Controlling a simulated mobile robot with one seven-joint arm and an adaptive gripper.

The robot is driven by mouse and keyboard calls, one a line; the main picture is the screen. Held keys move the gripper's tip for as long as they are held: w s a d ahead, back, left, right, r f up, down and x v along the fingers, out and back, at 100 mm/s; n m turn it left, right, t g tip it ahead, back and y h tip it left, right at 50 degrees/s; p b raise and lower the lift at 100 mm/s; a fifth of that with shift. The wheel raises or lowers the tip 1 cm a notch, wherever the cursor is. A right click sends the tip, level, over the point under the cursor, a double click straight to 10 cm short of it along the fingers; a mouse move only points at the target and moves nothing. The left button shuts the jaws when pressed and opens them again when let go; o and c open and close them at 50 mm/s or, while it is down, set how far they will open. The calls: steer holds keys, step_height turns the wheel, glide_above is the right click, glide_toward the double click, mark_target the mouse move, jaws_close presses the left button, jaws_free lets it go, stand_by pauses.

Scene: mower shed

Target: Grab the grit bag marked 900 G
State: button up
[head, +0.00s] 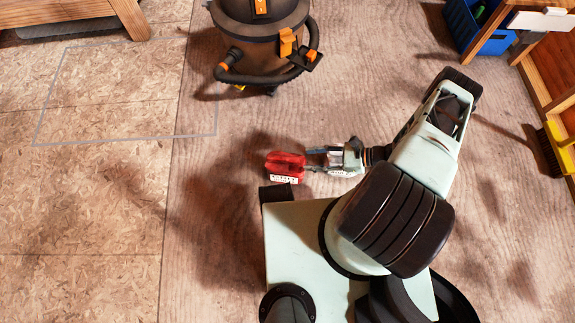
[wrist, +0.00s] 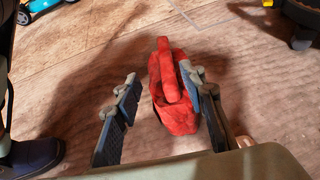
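A small red bag (head: 285,163) stands on the wooden floor near the middle of the head view. A white label with dark marks shows on its near side, too small to read. In the wrist view the red bag (wrist: 173,92) has a raised handle-like top and no readable label. My gripper (head: 310,160) is low, just right of the bag, with its fingers pointing at it. In the wrist view its fingers are wide apart. The right finger overlaps the bag's edge, and a gap shows between the left finger and the bag. Whether the right finger touches it I cannot tell.
A brown and black shop vacuum (head: 262,40) with a hose stands behind the bag. A grey outline (head: 128,140) marks the floor at left. A blue bin (head: 462,22) and a yellow brush (head: 560,148) are at right. The floor left of the bag is clear.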

mark_target(287, 158)
steer(key=b+x, duration=0.1)
steer(key=x, duration=0.4)
steer(key=shift+w+a+f, duration=0.1)
steer(key=shift+a+f, duration=0.05)
steer(key=shift+a, duration=0.05)
steer(key=x, duration=0.1)
steer(key=b+x, duration=0.1)
steer(key=x, duration=0.1)
steer(key=b+x, duration=0.1)
steer(key=x, duration=0.1)
steer(key=shift+w+f, duration=0.35)
steer(key=shift+w, duration=0.05)
steer(key=shift+c, duration=0.6)
jaws_close()
steer(key=shift+w+a+r, duration=0.1)
steer(key=shift+r, duration=0.05)
